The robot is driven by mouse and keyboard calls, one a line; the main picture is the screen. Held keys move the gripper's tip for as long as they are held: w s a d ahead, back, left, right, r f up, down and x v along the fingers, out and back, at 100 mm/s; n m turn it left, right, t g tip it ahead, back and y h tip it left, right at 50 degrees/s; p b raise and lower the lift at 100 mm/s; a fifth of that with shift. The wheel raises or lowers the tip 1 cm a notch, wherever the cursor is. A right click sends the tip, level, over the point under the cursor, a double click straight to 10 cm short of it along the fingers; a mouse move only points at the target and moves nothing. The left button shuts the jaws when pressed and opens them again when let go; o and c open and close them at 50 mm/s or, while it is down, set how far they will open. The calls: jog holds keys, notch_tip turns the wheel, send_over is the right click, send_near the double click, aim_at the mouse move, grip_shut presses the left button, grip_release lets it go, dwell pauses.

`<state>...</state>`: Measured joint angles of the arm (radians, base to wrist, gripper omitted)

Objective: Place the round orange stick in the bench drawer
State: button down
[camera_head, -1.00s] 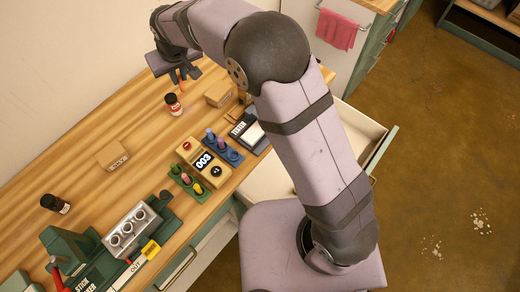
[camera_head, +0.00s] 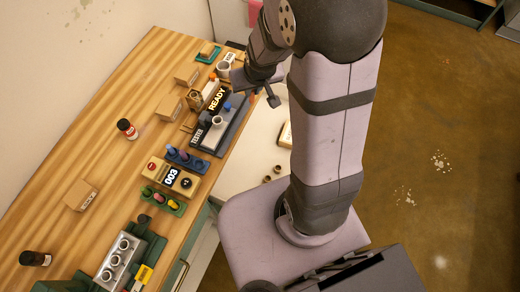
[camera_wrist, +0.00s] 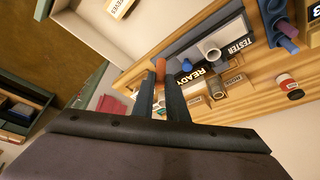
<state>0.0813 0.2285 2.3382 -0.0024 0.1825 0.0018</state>
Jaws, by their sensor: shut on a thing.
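My gripper (camera_wrist: 163,90) is shut on the round orange stick (camera_wrist: 160,69), whose orange end shows between the fingertips in the wrist view. In the head view my gripper (camera_head: 271,99) is at the bench's right edge, beside the tester and near the open drawer; the stick cannot be made out there. The bench drawer (camera_head: 243,168) is pulled out, with a pale interior, partly hidden by my arm. In the wrist view the drawer (camera_wrist: 150,25) lies beyond the fingertips, toward the top.
The tester (camera_head: 232,128), with a READY sign, stands by the bench edge. A counter block (camera_head: 171,178) reading 003, a blue rack (camera_head: 186,160) and a green rack (camera_head: 163,201) are nearby. A red-labelled jar (camera_head: 127,128) and cardboard boxes stand further left. A labelled box (camera_wrist: 119,6) lies inside the drawer.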

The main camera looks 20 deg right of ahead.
jog(key=s+d+f+n+y+b, duration=0.1)
jog(key=s+d+f+n+b, duration=0.15)
jog(key=s+f, duration=0.55)
jog(key=s+d+f+n+y+b, duration=0.15)
jog(key=s+d+f, duration=0.25)
jog(key=f, duration=0.7)
jog(key=a+n+g+y, duration=0.2)
jog(key=a+n+g, duration=0.1)
jog(key=a+n, duration=0.9)
jog(key=shift+s+f+b, duration=0.15)
jog(key=shift+f+b, duration=0.7)
jog(key=shift+f, duration=0.95)
jog(key=shift+s+f+b, duration=0.15)
jog(key=shift+f+b, duration=0.65)
jog(key=shift+f, duration=1)
jog(key=shift+s+f+b, duration=0.15)
jog(key=shift+f+b, duration=0.7)
jog(key=shift+f, duration=0.95)
jog(key=shift+f, duration=0.15)
jog(key=c, duration=1.8)
grip_release()
jog(key=shift+o, duration=0.2)
